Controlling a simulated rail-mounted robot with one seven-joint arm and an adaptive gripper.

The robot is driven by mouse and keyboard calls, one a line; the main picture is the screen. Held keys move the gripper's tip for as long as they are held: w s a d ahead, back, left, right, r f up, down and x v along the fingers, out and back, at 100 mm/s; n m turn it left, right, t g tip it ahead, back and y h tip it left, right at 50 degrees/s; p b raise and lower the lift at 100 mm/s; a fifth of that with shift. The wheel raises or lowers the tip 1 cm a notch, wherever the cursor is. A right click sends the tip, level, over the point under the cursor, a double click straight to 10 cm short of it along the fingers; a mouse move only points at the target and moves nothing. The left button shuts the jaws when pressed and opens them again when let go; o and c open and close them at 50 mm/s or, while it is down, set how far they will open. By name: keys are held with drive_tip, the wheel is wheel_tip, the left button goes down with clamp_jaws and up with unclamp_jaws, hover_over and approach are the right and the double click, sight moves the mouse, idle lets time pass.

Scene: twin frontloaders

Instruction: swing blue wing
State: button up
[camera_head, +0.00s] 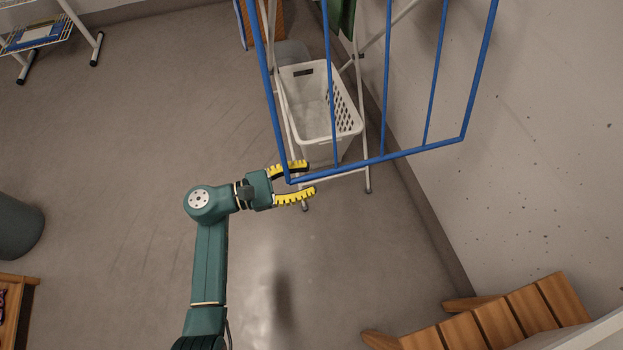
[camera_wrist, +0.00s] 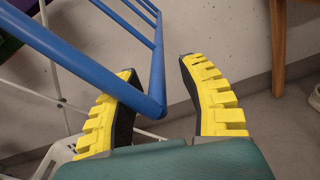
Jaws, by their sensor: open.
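The blue wing (camera_head: 384,157) is a frame of blue tubes on a drying rack, spanning the top middle of the head view. My gripper (camera_head: 305,178) has yellow toothed fingers and is open at the wing's near left corner. In the wrist view, the blue wing (camera_wrist: 85,66) comes in from the upper left. Its corner lies between the fingers of my gripper (camera_wrist: 165,100), close to the left finger. I cannot tell whether it touches that finger. The right finger is apart from the tube.
A white laundry basket (camera_head: 345,124) stands behind the wing, among the rack's white legs (camera_head: 367,165). A wooden bench (camera_head: 490,328) stands at the lower right by the wall. A dark bin (camera_head: 18,231) is at the left.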

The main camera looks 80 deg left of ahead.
drive_tip(key=shift+w+a, duration=0.1)
drive_tip(key=shift+w, duration=0.6)
drive_tip(key=shift+c, duration=0.2)
clamp_jaws()
drive_tip(key=shift+r, duration=0.1)
